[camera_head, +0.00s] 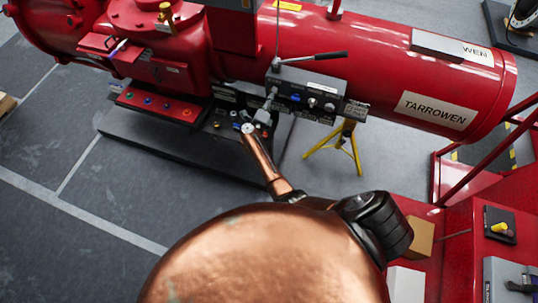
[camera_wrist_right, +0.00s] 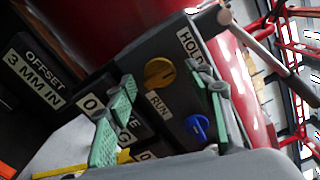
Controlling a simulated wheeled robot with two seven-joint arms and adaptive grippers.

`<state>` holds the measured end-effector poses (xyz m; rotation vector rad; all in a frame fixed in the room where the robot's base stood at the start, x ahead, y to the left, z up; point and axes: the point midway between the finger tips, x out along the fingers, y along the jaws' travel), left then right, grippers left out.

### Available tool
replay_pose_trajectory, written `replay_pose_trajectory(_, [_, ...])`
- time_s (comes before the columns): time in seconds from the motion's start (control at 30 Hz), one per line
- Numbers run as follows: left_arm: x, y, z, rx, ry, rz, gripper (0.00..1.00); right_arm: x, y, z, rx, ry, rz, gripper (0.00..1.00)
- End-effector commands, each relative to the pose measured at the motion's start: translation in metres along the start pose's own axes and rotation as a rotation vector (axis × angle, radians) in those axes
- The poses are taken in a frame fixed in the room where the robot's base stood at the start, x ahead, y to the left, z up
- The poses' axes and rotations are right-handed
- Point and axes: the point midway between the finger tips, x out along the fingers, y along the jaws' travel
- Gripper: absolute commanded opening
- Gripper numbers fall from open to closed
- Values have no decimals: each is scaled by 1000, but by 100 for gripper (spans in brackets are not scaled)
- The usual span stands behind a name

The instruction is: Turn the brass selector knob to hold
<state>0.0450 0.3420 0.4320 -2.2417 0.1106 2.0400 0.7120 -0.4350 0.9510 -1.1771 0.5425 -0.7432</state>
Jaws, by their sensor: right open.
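The brass selector knob (camera_wrist_right: 159,73) sits on a dark panel in the right wrist view. A HOLD label (camera_wrist_right: 190,44) is above and right of it, and a RUN label (camera_wrist_right: 158,105) is just below. Which label the knob points to is not clear. My right gripper (camera_wrist_right: 167,108) is open, with green-padded fingers spread left and right of the knob. No finger visibly grips it. In the head view the right gripper (camera_head: 265,111) is small, at the front of the control panel (camera_head: 312,92); the brass knob cannot be made out there. My left gripper is not in view.
A blue knob (camera_wrist_right: 197,128) sits low on the panel near the right finger. An OFF-SET 3 MM IN plate (camera_wrist_right: 35,78) is at left. In the head view, a black-handled lever (camera_head: 322,57) is above the panel and a yellow stand (camera_head: 335,147) below. Grey floor lies left.

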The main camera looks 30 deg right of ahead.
Motion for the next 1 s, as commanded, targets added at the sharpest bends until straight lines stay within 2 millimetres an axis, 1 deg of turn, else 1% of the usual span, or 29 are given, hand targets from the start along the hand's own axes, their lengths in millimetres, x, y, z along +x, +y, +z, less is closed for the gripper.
replay_pose_trajectory(0.03, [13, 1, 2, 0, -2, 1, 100, 1, 6, -4, 80, 0, -4, 48])
replay_pose_trajectory(0.3, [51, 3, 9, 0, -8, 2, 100, 1, 6, -3, 516, -2, -3, 48])
replay_pose_trajectory(0.6, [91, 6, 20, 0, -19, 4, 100, 1, 7, -4, 915, -2, -2, 48])
replay_pose_trajectory(0.87, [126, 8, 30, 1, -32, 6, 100, 1, 6, -3, 1232, -4, -1, 48])
replay_pose_trajectory(0.9, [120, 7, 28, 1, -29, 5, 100, -12, 6, -1, 1228, 3, 6, 48])
replay_pose_trajectory(1.0, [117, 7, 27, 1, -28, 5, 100, -31, 2, -1, 1228, 4, 4, 48])
